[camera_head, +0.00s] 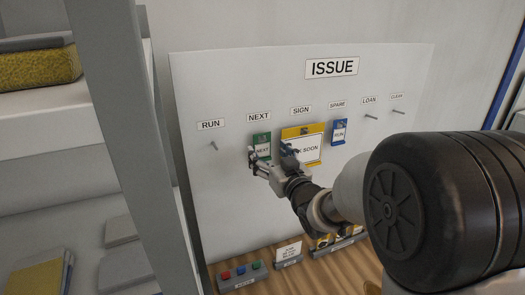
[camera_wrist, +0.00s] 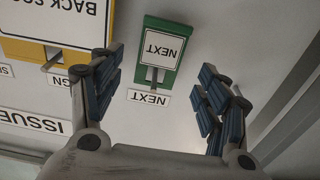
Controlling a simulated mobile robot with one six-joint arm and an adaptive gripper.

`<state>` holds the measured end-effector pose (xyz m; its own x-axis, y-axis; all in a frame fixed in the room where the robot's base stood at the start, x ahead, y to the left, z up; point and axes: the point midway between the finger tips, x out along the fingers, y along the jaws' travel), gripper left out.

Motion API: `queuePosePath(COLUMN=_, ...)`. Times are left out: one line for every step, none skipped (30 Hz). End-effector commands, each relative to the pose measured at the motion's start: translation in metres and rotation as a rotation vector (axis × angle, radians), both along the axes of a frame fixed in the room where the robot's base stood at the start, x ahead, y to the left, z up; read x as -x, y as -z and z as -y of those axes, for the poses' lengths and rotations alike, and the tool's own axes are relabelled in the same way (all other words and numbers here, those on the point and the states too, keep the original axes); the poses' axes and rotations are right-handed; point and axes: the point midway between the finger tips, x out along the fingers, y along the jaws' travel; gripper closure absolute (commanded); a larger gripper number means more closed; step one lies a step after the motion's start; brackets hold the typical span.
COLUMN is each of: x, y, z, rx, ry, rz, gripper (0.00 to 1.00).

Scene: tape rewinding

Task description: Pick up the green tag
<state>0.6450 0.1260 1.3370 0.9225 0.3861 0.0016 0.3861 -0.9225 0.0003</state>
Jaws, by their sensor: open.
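The green tag (camera_head: 262,145) hangs on the white board under the NEXT label, with a white panel reading NEXT. In the wrist view the green tag (camera_wrist: 172,30) appears upside down, ahead of my fingers and between their lines, near the top of the picture. My gripper (camera_head: 268,158) is in front of the board at the tag's lower part. In the wrist view my gripper (camera_wrist: 160,90) has its two blue-padded fingers wide apart with nothing between them. I cannot tell from the head view whether a finger touches the tag.
A yellow BACK SOON sign (camera_head: 303,133) hangs close right of the green tag, then a blue RUN tag (camera_head: 339,132). Bare pegs are under RUN, LOAN and CLEAR. A grey button box (camera_head: 240,274) sits on the wooden counter below. A shelf post (camera_head: 135,130) stands at left.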

Motion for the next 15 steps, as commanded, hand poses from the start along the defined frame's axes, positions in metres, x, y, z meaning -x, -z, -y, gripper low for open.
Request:
queuePosePath(x=-0.009, y=0.001, z=-0.003, rx=0.0, ry=-0.001, rz=0.0, gripper=0.31)
queuePosePath(x=-0.013, y=0.002, z=-0.005, rx=0.0, ry=-0.001, rz=-0.001, gripper=0.31)
queuePosePath(x=-0.019, y=0.001, z=-0.007, rx=0.0, ry=-0.001, rz=0.0, gripper=0.31)
queuePosePath(x=-0.022, y=0.001, z=-0.008, rx=0.0, ry=-0.001, rz=0.0, gripper=0.31)
queuePosePath(x=-0.025, y=0.001, z=-0.01, rx=0.0, ry=-0.001, rz=0.0, gripper=0.31)
queuePosePath(x=-0.029, y=0.001, z=-0.011, rx=0.0, ry=-0.001, rz=0.0, gripper=0.31)
queuePosePath(x=-0.03, y=0.001, z=-0.012, rx=0.0, ry=-0.001, rz=0.0, gripper=0.31)
queuePosePath(x=-0.032, y=0.001, z=-0.012, rx=0.0, ry=-0.001, rz=-0.001, gripper=0.31)
queuePosePath(x=-0.032, y=0.001, z=-0.013, rx=0.0, ry=0.0, rz=-0.001, gripper=0.31)
queuePosePath(x=-0.033, y=0.001, z=-0.013, rx=0.0, ry=0.0, rz=-0.001, gripper=0.31)
queuePosePath(x=-0.033, y=0.001, z=-0.013, rx=0.0, ry=0.0, rz=-0.001, gripper=0.31)
queuePosePath(x=-0.033, y=0.001, z=-0.013, rx=0.0, ry=0.0, rz=-0.001, gripper=0.31)
queuePosePath(x=-0.032, y=0.001, z=-0.013, rx=0.0, ry=0.0, rz=-0.001, gripper=0.31)
queuePosePath(x=-0.032, y=0.001, z=-0.013, rx=0.0, ry=0.0, rz=-0.001, gripper=0.31)
queuePosePath(x=-0.032, y=0.001, z=-0.012, rx=0.0, ry=0.0, rz=-0.001, gripper=0.31)
